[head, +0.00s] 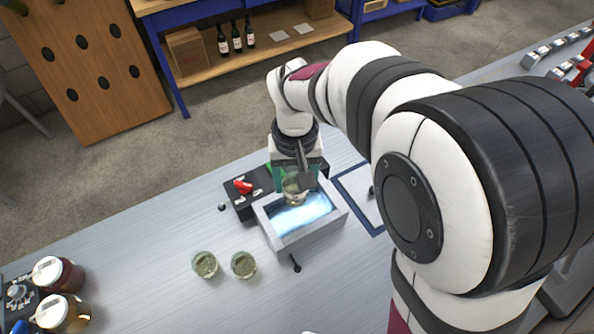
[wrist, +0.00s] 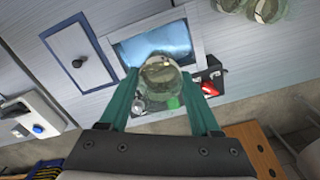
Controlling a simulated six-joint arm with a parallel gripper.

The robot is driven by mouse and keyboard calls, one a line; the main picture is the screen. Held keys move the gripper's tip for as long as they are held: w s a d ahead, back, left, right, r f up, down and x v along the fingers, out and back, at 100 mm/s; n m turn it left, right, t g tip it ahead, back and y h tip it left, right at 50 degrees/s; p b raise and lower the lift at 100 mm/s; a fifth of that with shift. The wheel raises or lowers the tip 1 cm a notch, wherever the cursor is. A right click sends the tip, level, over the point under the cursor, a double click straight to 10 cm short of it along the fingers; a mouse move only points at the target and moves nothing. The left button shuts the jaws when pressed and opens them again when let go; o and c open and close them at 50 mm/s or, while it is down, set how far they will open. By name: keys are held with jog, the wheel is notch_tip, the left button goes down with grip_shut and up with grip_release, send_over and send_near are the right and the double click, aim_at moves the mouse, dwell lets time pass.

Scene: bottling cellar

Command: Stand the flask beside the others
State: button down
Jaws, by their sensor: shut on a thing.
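My gripper (head: 296,180) has teal fingers shut on a glass flask (head: 291,191) with pale, cloudy greenish contents. The flask is between the fingertips in the wrist view (wrist: 162,73) too, over the edge of a grey box with a bright bluish-white inside (head: 322,228). Whether the flask touches the box I cannot tell. Two similar flasks (head: 204,265) (head: 243,265) stand close together on the bench, left of and in front of the box. They show partly at the top of the wrist view (wrist: 228,5) (wrist: 268,8).
A black panel with a red lever (head: 243,187) adjoins the box's back left. A blue-outlined square (head: 350,187) lies to its right. A dark knob (head: 296,264) is in front. The pale bench around the two flasks is largely clear.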

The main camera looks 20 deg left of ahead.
jog(key=w+d+r+m, duration=0.4)
jog(key=w+d+r, duration=0.1)
jog(key=d+r, duration=0.6)
jog(key=w+d+r+m, duration=0.45)
jog(key=d+r, duration=0.35)
jog(key=r, duration=0.5)
jog(key=s+a+f+n, duration=0.3)
jog(key=a+f+n, duration=0.6)
jog(key=a+f, duration=1.05)
jog(key=s+a+f+n, duration=0.1)
jog(key=s+a+f, duration=0.3)
jog(key=s+f, duration=0.1)
jog(key=s+a+f+n, duration=0.2)
jog(key=s+a+f, duration=0.2)
jog(key=s+f, duration=0.1)
jog(key=s+a+f+n, duration=0.1)
jog(key=s+a+f, duration=0.3)
jog(key=s+f, duration=0.1)
jog(key=shift+s+a+n, duration=0.1)
jog(key=shift+a+n, duration=0.1)
jog(key=shift+n, duration=0.15)
jog(key=shift+f, duration=0.5)
jog(key=shift+f, duration=0.2)
jog(key=shift+f, duration=0.15)
